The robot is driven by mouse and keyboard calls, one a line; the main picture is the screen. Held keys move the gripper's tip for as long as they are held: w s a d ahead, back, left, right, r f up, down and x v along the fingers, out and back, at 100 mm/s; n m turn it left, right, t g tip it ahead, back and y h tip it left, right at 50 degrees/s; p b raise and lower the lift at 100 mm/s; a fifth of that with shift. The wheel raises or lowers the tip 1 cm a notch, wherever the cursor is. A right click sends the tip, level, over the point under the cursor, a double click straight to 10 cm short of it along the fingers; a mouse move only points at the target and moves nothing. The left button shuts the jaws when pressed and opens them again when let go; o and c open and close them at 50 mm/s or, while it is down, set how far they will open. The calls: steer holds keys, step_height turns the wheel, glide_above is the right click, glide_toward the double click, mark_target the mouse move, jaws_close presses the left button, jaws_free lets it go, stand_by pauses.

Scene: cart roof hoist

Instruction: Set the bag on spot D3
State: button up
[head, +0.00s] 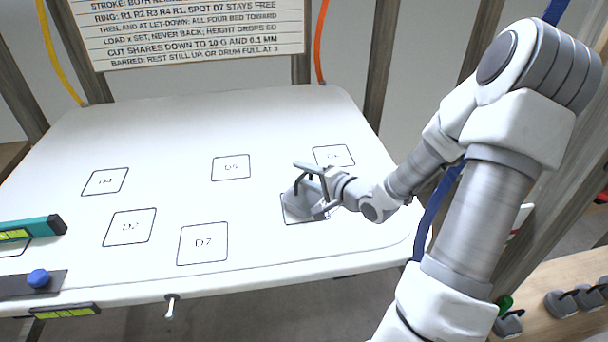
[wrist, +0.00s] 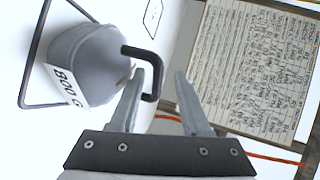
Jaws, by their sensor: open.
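The bag (head: 299,202) is a small grey weight-like sack with a dark bent handle. It sits upright inside a black outlined square (head: 306,222) at the right front of the white board; that square's label is hidden. In the wrist view the bag (wrist: 88,55) carries a white tag reading about "800 G". My gripper (head: 312,173) is open beside the top of the bag. In the wrist view the outer part of the handle (wrist: 157,62) shows between the fingers, close to the left one. No square marked D3 is readable.
Squares D4 (head: 105,181), D5 (head: 231,168), D2 (head: 129,227) and D7 (head: 203,243) are empty. A teal level (head: 40,227) and a blue knob (head: 38,278) are at the left edge. Several grey weights (head: 575,300) stand on a wooden surface at lower right.

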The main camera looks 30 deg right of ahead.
steer(key=p+v, duration=0.1)
steer(key=v, duration=1.1)
steer(key=shift+p, duration=0.35)
steer(key=shift+w, duration=0.15)
